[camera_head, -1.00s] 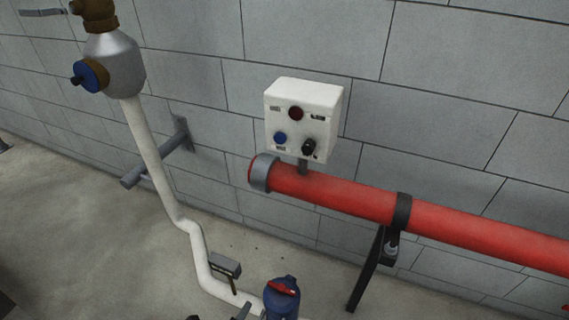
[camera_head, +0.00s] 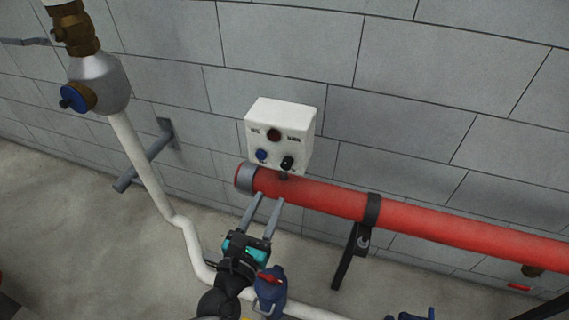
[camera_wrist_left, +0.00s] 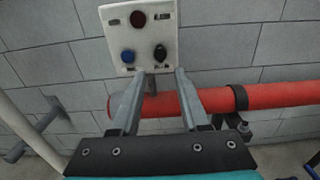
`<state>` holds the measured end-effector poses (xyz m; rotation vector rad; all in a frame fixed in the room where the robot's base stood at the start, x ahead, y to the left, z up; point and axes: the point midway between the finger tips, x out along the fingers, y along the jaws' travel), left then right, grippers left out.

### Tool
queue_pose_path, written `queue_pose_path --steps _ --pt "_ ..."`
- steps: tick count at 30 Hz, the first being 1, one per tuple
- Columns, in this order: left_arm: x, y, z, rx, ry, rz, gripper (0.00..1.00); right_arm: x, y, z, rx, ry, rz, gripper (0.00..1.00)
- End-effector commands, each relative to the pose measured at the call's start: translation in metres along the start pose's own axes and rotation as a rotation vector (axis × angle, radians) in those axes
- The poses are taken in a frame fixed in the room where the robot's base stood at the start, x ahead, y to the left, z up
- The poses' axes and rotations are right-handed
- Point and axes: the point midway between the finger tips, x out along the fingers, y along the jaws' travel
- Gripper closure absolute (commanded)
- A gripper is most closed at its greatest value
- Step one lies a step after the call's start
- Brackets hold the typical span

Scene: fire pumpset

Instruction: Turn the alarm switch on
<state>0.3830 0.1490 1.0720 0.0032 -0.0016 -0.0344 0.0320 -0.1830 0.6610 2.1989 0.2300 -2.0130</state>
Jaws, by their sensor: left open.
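A white alarm box (camera_head: 281,126) is mounted above the end of the red pipe, in front of the block wall. Its face has a dark red lamp (camera_head: 274,135), a blue button (camera_head: 262,155) and a black rotary switch (camera_head: 287,163) at lower right. In the left wrist view the black switch (camera_wrist_left: 160,52) shows just beyond the fingertips, between their lines. My left gripper (camera_head: 269,198) is open and empty, below the box, its fingers pointing up toward it. The fingers appear apart from the switch. My right gripper is not in view.
The red pipe (camera_head: 420,224) runs right from below the box, behind my left fingers in the left wrist view. A white pipe (camera_head: 146,165) stands at left. A blue valve (camera_head: 270,287) with a red handle is beside my left wrist. The wall around the box is clear.

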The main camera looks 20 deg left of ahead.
Motion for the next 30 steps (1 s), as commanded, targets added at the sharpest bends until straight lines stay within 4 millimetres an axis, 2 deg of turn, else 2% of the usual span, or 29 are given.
queue_pose_path --steps 1,12,18,24,30 --pt "0.01 0.0 0.002 -0.001 -0.003 0.002 0.55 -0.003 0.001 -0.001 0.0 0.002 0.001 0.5" --pt "0.072 0.0 0.001 -0.002 -0.001 0.001 0.55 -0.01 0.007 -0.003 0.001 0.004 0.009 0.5" --pt "0.099 0.0 0.001 -0.002 -0.001 0.001 0.55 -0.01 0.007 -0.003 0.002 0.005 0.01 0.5" --pt "0.113 0.0 0.0 -0.004 0.001 0.0 0.55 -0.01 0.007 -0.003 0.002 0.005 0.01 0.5" --pt "0.116 0.0 0.0 -0.003 0.002 0.0 0.55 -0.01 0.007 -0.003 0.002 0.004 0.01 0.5"
